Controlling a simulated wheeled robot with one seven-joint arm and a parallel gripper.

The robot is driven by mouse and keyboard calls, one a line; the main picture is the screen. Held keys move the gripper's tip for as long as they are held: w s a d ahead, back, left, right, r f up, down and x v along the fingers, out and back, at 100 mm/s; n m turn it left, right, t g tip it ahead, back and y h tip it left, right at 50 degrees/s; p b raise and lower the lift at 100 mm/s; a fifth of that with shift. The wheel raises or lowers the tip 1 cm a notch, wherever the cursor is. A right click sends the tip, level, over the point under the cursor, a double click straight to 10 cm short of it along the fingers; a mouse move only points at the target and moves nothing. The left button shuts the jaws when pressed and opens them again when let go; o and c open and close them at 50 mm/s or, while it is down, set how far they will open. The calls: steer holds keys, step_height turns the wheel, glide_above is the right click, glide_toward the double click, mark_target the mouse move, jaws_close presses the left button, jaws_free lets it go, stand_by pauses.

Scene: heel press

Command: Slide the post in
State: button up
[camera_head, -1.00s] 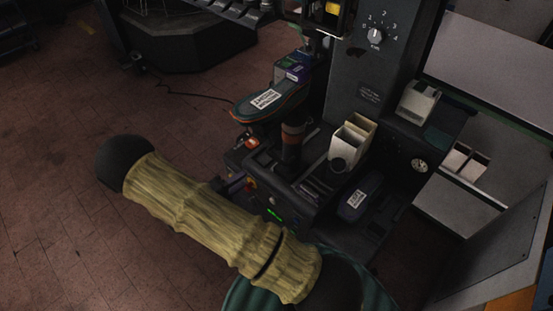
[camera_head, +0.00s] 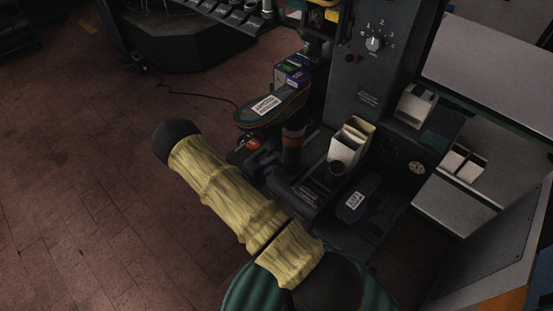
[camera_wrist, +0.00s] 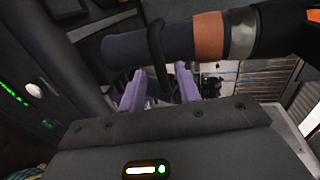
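The post, dark with an orange band, stands upright at the front of the press in the head view (camera_head: 291,155). In the wrist view the post (camera_wrist: 208,36) runs across the top, with a metal ring beside its orange band. A black curved handle (camera_wrist: 157,45) crosses in front of the post. My gripper (camera_wrist: 160,90) has its two purple fingers apart, one on each side of the handle's lower part. I cannot tell whether they touch it. In the head view my sleeved arm hides most of the gripper.
A labelled shoe-shaped piece (camera_head: 268,108) sits above the post. The press column (camera_head: 370,80) with a numbered dial stands behind. Pale bins (camera_head: 345,148) and a dark labelled block (camera_head: 357,201) are to the right. The floor at left is clear.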

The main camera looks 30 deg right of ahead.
steer(key=shift+p+x, duration=0.3)
steer(key=shift+x, duration=1.6)
steer(key=shift+c, duration=0.2)
jaws_close()
